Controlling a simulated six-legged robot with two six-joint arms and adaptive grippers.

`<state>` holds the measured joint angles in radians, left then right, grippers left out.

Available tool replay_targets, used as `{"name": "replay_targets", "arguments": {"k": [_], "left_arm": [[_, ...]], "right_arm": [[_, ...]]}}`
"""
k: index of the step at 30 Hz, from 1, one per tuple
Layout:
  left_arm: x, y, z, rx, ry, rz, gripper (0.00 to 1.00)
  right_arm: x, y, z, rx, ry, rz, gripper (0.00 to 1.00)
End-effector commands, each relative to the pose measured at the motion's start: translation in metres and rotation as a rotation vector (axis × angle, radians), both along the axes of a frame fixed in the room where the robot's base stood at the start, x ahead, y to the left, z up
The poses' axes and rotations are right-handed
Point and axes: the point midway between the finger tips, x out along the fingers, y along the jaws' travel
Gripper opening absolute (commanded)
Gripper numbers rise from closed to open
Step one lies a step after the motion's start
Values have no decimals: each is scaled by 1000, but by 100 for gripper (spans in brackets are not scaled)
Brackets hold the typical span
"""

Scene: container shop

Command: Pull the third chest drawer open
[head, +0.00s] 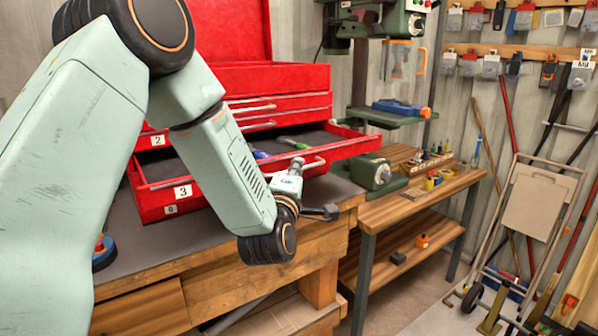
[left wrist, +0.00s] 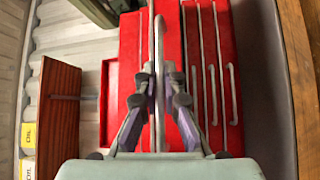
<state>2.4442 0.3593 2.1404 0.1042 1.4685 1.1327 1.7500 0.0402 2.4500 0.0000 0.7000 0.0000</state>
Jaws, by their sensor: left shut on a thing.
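The red tool chest (head: 290,100) stands on a wooden workbench in the head view. Its drawer labelled 3 (head: 350,150) is pulled out, and its dark inside shows green and blue tools. My left gripper (head: 297,168) is at the front of this drawer and is shut on its metal handle (head: 318,162). In the left wrist view the two fingers (left wrist: 159,100) close on the long handle bar (left wrist: 159,40) in front of the red drawer fronts. My forearm hides part of the drawer front. My right gripper is in neither view.
The drawers above and below look shut. A green drill press (head: 362,60) and a second bench (head: 400,215) stand to the right. A folded hand truck (head: 530,215) leans by the wall. The concrete floor (head: 390,295) is bare between bench and hand truck.

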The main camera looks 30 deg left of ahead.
Motion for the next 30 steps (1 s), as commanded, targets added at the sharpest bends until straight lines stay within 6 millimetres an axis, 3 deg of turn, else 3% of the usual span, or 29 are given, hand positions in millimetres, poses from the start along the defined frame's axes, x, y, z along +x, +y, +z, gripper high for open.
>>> {"name": "replay_targets", "arguments": {"k": [5, 6, 9, 19, 30], "left_arm": [[-2, 1, -3, -6, 7, 6, 0], [-2, 1, -3, -6, 8, 6, 10], [-2, 0, -3, -5, 6, 5, 18], [-5, -4, -2, -3, 4, 2, 18], [-54, -22, -9, -4, 6, 2, 18]], "right_arm": [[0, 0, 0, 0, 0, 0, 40], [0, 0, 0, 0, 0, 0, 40], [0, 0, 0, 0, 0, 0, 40], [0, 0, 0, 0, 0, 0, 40], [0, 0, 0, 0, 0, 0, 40]]}}
